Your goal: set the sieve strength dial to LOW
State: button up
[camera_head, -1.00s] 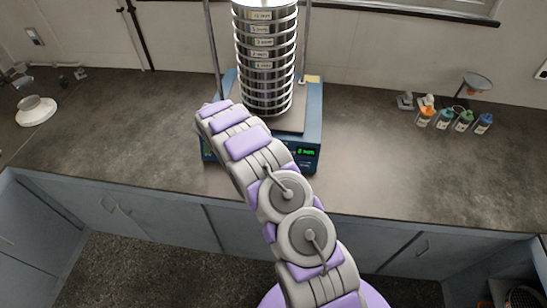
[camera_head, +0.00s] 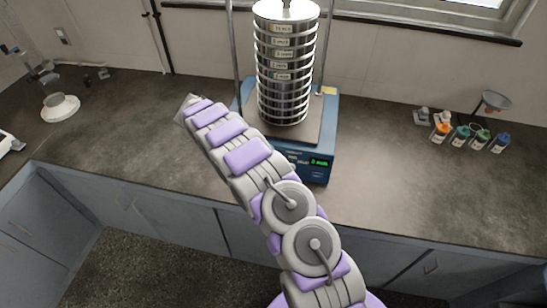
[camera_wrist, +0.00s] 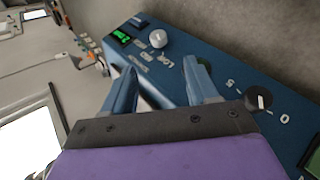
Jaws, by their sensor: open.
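The sieve shaker's blue base (camera_head: 322,155) carries a tall stack of steel sieves (camera_head: 285,75) on the counter. In the wrist view its blue panel (camera_wrist: 180,70) has a pale round dial (camera_wrist: 158,40), with small lettering around it, including what reads as "Low". The dial's pointer is too small to read. A black knob (camera_wrist: 259,98) with numbers sits farther right. My gripper (camera_wrist: 160,68) is open and empty, its fingertips just below the pale dial in the picture, with no clear contact. In the head view my arm hides part of the panel.
Several small bottles (camera_head: 468,138) stand on the counter at right. A white dish (camera_head: 60,107) stands at left. The counter (camera_head: 395,185) is otherwise mostly clear.

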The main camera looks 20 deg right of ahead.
jog(key=v, duration=0.5)
jog(key=shift+a, duration=0.1)
dwell(0.5)
jog(key=s+d+r+n+y, duration=0.1)
jog(key=s+d+r+y, duration=0.1)
jog(key=s+r, duration=0.75)
jog(key=s+d+r+y, duration=0.2)
jog(key=s+r, duration=0.7)
jog(key=s, duration=0.1)
jog(key=s+a+n+t+y, duration=0.1)
jog(key=s+a+y, duration=0.1)
jog(key=s, duration=1.1)
jog(key=s+a+n+t+y, duration=0.1)
jog(key=s+a+y, duration=0.2)
jog(key=s, duration=1.1)
jog(key=shift+a+f, duration=0.5)
jog(key=shift+a, duration=0.65)
